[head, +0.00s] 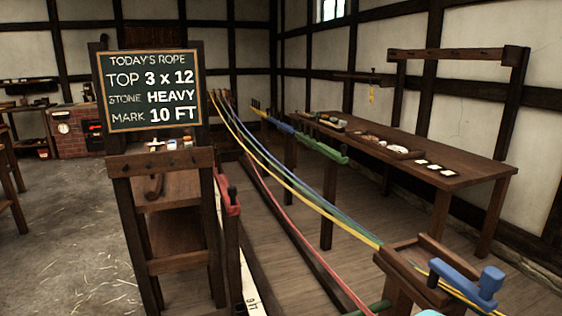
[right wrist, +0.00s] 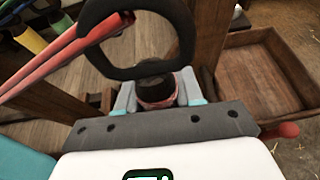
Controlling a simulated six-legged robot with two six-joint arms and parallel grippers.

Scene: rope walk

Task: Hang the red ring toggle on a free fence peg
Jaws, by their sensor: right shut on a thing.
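In the right wrist view my right gripper (right wrist: 158,98) is shut on the red grip of the ring toggle (right wrist: 158,90). The toggle's dark ring (right wrist: 187,35) stands out beyond the fingers, and a red rope (right wrist: 60,58) runs in from the left to its rim. Whether the rope is tied to it I cannot tell. In the head view a red bar with a dark peg (head: 228,190) tops a near post, and a green bar (head: 322,150) and a blue bar (head: 279,126) stand farther back. My left gripper is not in view.
Yellow, blue, green and red ropes (head: 300,185) stretch through the middle. A chalkboard (head: 150,88) on a wooden stand is at left. A long bench (head: 465,178) lines the right wall. A blue handle (head: 468,283) is near right. An open wooden tray (right wrist: 262,85) lies beside the gripper.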

